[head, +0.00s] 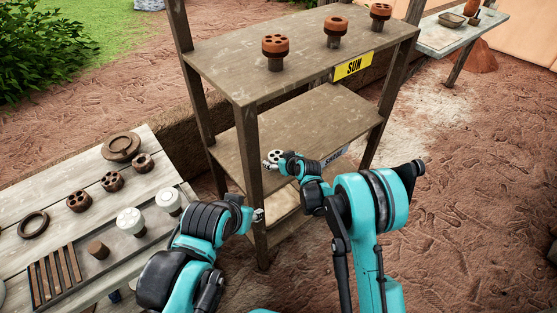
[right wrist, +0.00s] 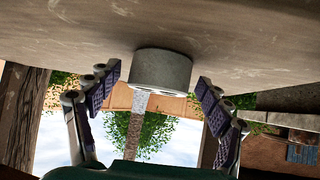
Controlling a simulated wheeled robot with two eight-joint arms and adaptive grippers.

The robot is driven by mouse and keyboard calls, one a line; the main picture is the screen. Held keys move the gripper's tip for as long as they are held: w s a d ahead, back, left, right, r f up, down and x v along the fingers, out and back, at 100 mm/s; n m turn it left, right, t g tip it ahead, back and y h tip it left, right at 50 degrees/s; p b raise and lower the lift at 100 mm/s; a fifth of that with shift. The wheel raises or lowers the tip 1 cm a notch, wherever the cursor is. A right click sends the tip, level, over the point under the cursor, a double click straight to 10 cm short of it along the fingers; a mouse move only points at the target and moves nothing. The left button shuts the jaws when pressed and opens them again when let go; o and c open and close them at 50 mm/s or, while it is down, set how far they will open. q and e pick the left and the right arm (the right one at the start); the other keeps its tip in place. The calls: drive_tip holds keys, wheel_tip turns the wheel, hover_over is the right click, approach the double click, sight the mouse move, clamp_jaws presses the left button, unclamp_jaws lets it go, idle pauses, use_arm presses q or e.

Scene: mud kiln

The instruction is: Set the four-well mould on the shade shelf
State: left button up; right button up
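A pale grey round mould with dark wells (head: 275,155) is on the shade shelf (head: 310,115), near its front left edge. In the right wrist view, which is upside down, the mould (right wrist: 160,70) meets the shelf surface (right wrist: 230,30). My right gripper (head: 281,161) is at the mould; in its wrist view the fingers (right wrist: 160,92) stand apart, one on each side, with a gap to the mould. The exact number of wells is too small to tell. My left gripper (head: 258,215) is near the rack's front post; its fingers are too small to read.
The sun shelf (head: 225,60) above bears three brown moulds, with a yellow SUN sign (head: 353,66). The front post (head: 253,165) stands between my arms. A table (head: 55,190) at left holds several brown moulds, rings and two white moulds (head: 131,221). Most of the shade shelf is bare.

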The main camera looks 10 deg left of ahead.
drive_tip(key=shift+r, duration=0.1)
drive_tip(key=shift+r, duration=0.25)
drive_tip(key=p+v, duration=0.3)
drive_tip(key=v, duration=0.8)
drive_tip(key=shift+s+d+r+p, duration=0.15)
drive_tip(key=shift+s+d+p, duration=0.05)
drive_tip(key=shift+s+p, duration=0.15)
drive_tip(key=shift+r, duration=0.1)
drive_tip(key=s+d+r+m+h, duration=0.2)
drive_tip(key=s+d+r, duration=0.2)
drive_tip(key=d+r, duration=0.3)
drive_tip(key=s+d+r+m+h, duration=0.1)
drive_tip(key=s+d+r, duration=0.3)
drive_tip(key=d+r, duration=0.3)
drive_tip(key=s+d+m+g+h, duration=0.1)
drive_tip(key=s+d+m+h, duration=0.3)
drive_tip(key=s+d, duration=1.1)
drive_tip(key=s+m, duration=0.1)
drive_tip(key=s, duration=0.3)
drive_tip(key=shift+d+r, duration=0.15)
drive_tip(key=shift+d, duration=0.15)
